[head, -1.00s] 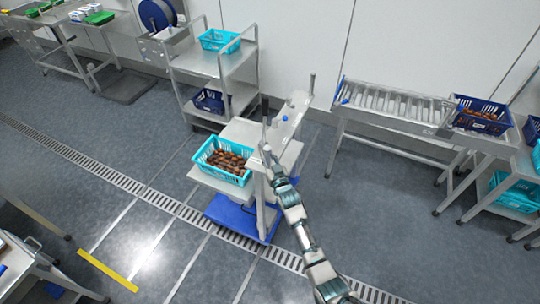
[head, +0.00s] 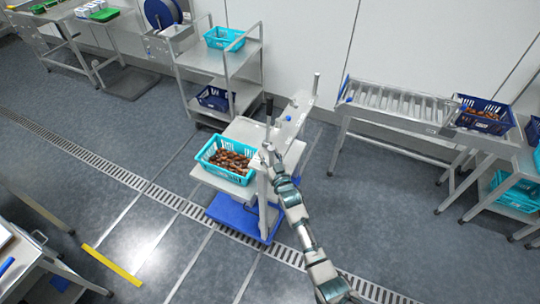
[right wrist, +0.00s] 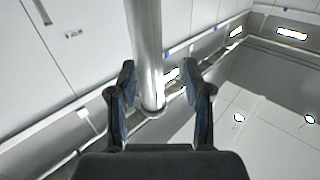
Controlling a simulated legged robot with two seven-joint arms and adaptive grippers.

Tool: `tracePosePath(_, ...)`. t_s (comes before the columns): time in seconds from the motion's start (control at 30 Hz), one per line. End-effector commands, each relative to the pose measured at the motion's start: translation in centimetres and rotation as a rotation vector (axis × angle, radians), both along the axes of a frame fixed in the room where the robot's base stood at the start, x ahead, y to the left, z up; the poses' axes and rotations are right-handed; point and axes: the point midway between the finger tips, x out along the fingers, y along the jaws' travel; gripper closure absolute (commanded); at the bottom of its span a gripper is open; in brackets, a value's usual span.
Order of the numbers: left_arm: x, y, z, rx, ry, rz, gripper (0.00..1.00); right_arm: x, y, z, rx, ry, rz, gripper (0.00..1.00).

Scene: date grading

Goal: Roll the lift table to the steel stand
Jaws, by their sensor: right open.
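The lift table (head: 238,217) has a blue base, a grey top and an upright metal frame on its right side. A teal crate (head: 208,171) of brown dates stands on its top. My right gripper (head: 266,150) is at the table's upright frame. In the right wrist view my right gripper (right wrist: 160,88) is open, with a round metal post (right wrist: 147,50) between its fingers; no firm grip shows. A steel shelf stand (head: 210,60) with a teal basket above and a dark blue one below is behind the table; I cannot tell if it is the task's stand. My left gripper is out of view.
A roller conveyor (head: 390,103) stands at the right, with a dark blue crate (head: 462,116) at its end. A drain grate (head: 150,190) and a yellow floor strip (head: 112,266) mark the floor. Steel tables line the left. Floor left of the lift table is clear.

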Motion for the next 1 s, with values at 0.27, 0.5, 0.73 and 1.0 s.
tracePosePath(0.27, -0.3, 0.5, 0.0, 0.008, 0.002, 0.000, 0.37, -1.1, -0.6, -0.4, 0.000, 0.004, -0.002, 0.51)
tracePosePath(0.5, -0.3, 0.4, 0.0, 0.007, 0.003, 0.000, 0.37, -6.1, -1.7, -0.4, -0.001, 0.005, 0.000, 0.51)
tracePosePath(0.73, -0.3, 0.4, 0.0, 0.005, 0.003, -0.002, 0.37, -10.1, -2.5, -0.4, -0.002, 0.004, 0.000, 0.51)
tracePosePath(1.0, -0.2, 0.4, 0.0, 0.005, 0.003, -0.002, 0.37, -11.4, -2.8, -0.3, -0.003, 0.002, 0.000, 0.51)
